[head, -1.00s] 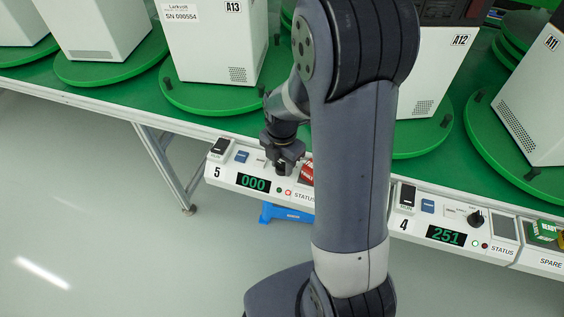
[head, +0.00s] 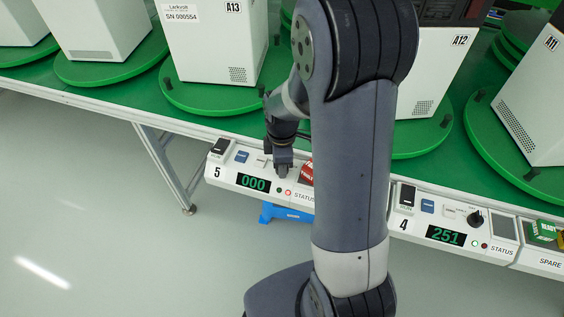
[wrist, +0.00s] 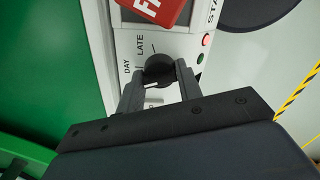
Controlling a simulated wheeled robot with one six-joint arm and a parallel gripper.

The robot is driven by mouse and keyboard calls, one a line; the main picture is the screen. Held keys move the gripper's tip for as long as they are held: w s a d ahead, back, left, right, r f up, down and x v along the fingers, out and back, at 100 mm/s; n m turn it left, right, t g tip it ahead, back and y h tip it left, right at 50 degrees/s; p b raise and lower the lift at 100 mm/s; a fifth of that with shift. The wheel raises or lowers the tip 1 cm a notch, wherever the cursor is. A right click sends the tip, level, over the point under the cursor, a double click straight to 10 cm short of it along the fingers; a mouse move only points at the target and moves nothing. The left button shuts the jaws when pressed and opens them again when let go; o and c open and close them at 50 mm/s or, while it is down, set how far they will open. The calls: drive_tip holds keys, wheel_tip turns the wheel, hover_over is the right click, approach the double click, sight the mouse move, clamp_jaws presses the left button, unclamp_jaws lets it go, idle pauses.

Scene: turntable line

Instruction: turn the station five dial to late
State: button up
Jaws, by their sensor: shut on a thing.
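The station five panel (head: 226,178) is white, with a "5" label and a green 000 display (head: 253,183). My gripper (head: 282,170) is down at this panel in the head view and hides its dial there. In the wrist view the round black dial (wrist: 158,68) sits between the two fingers of my gripper (wrist: 161,74), which are shut on its sides. The printed words DAY (wrist: 127,67) and LATE (wrist: 140,44) stand to the left and upper left of the dial. I cannot clearly tell which word its pointer faces.
A red tag (wrist: 160,8) lies on the panel close to the dial. A red status light (wrist: 206,40) is beside it. The station four panel (head: 404,222) with its own black dial is at the right. White machines stand on green turntables behind.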

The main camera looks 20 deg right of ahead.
drive_tip(key=m, duration=0.4)
drive_tip(key=shift+m, duration=0.3)
drive_tip(key=m, duration=0.4)
drive_tip(key=shift+m, duration=0.3)
drive_tip(key=m, duration=0.4)
drive_tip(key=shift+m, duration=2.5)
drive_tip(key=o, duration=0.7)
